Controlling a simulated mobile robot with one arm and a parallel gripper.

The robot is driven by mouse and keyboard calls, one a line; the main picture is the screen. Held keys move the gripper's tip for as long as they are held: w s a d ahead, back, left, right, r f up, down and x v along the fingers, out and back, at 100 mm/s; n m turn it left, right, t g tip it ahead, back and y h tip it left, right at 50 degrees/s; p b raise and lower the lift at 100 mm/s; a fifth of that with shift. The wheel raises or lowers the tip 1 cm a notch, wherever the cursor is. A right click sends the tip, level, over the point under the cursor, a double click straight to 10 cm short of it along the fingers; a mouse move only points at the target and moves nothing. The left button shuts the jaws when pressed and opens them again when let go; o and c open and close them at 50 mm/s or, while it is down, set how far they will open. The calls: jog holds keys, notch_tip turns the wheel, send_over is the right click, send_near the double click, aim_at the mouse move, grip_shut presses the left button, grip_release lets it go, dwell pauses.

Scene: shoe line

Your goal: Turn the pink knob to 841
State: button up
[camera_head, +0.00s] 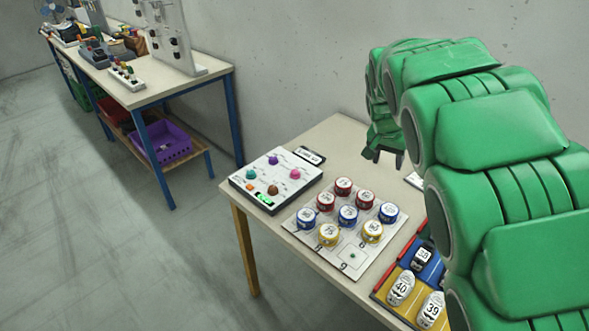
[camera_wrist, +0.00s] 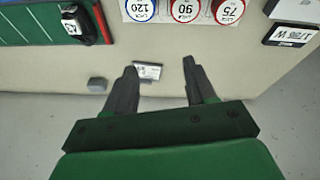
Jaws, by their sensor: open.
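The pink knob (camera_head: 294,174) sits at the right side of a white control panel (camera_head: 240,182) on the near table, in the head view. The pink knob is outside the wrist view.
A board (camera_head: 318,252) with several red, blue and yellow round tins stands in front of the panel. A shoe tray (camera_head: 378,292) lies at the right front. A black-and-white label sign (camera_head: 310,156) stands behind the panel. Another table (camera_head: 150,95) is at the back left.

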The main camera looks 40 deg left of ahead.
jog(key=s+a+f+n+y, duration=0.1)
jog(key=s+a+f, duration=0.1)
jog(key=a, duration=0.6)
jog(key=s+a+f, duration=0.2)
jog(key=a+f, duration=0.1)
jog(key=a, duration=0.4)
jog(key=n+y, duration=0.1)
jog(key=y, duration=0.1)
send_near(295, 172)
jog(key=shift+x, duration=3.9)
jog(key=shift+a, duration=0.1)
grip_shut()
